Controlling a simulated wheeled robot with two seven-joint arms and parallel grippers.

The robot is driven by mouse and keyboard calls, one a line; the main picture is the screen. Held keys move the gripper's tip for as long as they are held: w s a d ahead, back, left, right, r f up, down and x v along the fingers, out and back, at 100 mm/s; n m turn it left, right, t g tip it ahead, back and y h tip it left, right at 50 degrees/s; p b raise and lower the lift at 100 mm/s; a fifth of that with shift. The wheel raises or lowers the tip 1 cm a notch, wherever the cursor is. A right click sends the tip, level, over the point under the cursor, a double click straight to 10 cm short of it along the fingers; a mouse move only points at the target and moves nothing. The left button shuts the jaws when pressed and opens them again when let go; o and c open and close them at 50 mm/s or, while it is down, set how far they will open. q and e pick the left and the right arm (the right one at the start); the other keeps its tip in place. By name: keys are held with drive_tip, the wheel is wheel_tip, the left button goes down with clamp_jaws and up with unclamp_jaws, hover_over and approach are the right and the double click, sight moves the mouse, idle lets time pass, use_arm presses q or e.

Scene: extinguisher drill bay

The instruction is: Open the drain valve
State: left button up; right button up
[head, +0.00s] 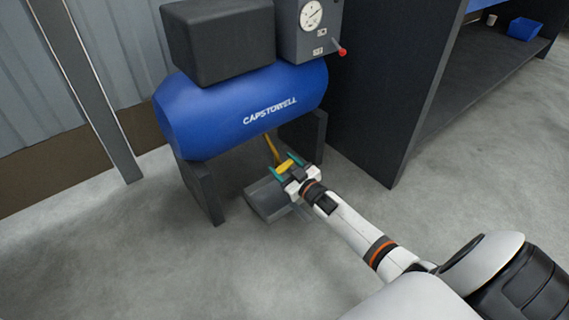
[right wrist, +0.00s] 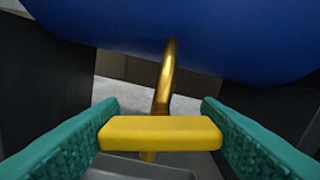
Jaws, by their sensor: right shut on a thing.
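The drain valve hangs under the blue compressor tank (head: 245,105). Its brass pipe (right wrist: 167,75) curves down from the tank's underside, and its yellow handle (right wrist: 160,133) lies crosswise in front of the pipe. In the head view the yellow handle (head: 286,166) sits at my right gripper (head: 289,165). My right gripper (right wrist: 160,135) has its teal fingers on the two ends of the handle and is shut on it. The valve body behind the handle is mostly hidden. My left gripper is not in view.
A grey tray (head: 262,200) lies on the floor below the valve. Dark support legs (head: 203,192) stand on both sides of it. A dark shelf unit (head: 400,90) stands to the right. A red-knobbed lever (head: 342,52) sticks out beside the gauge. The floor in front is clear.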

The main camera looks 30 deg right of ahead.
drive_tip(key=shift+n+p, duration=0.45)
drive_tip(key=shift+n, duration=1.85)
drive_tip(key=shift+a, duration=0.1)
drive_tip(key=o, duration=1)
drive_tip(key=shift+s+p, duration=0.1)
drive_tip(key=shift+p, duration=0.25)
